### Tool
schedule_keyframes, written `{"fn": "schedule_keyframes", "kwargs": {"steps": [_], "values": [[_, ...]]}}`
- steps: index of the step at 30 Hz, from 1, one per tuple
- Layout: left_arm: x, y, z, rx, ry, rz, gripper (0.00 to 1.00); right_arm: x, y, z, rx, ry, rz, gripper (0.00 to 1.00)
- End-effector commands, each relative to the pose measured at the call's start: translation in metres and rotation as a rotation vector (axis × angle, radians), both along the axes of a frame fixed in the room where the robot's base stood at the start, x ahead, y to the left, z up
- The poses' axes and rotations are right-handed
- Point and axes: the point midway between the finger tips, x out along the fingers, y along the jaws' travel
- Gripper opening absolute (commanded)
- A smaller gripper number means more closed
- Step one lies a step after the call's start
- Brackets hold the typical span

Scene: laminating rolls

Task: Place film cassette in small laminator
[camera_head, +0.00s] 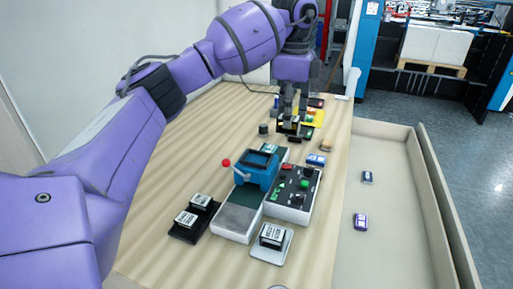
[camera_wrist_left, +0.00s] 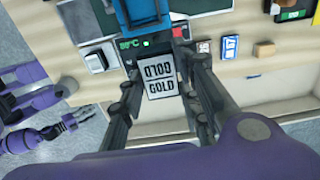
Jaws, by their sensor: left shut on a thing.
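My left arm comes in from the left in the head view, and its gripper (camera_head: 289,112) points down over the far part of the table. In the left wrist view the gripper (camera_wrist_left: 160,84) is shut on a film cassette (camera_wrist_left: 162,83) with a white label reading GOLD, between its two dark fingers. A dark machine with a green display (camera_wrist_left: 130,44) lies just behind it; I cannot tell whether the cassette touches it. A blue press-like machine (camera_head: 256,168) with a red-knobbed lever stands mid-table. My right gripper seems to show in the left wrist view (camera_wrist_left: 72,122), too small to read.
A black holder (camera_head: 182,234) with two white-labelled blocks stands front left. A pale tray (camera_head: 262,254) with another stands front centre. A control box (camera_head: 290,213) is beside the blue machine. A walled tray (camera_head: 395,190) at the right holds small items. Several small objects surround the gripper.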

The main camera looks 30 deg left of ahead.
Motion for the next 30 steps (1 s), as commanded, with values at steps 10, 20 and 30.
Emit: {"fn": "schedule_keyframes", "kwargs": {"steps": [10,20,30], "values": [[-0.031,0.061,-0.052,0.001,-0.001,-0.001,0.02,0.002,0.007,0.008,0.010,0.002,0.013,0.40],[-0.039,0.078,-0.076,0.001,0.000,-0.001,0.02,-0.001,0.004,0.008,0.004,0.007,0.019,0.40],[-0.038,0.076,-0.104,0.000,-0.004,-0.004,0.02,-0.002,0.004,0.008,0.005,0.009,0.013,0.40]]}}
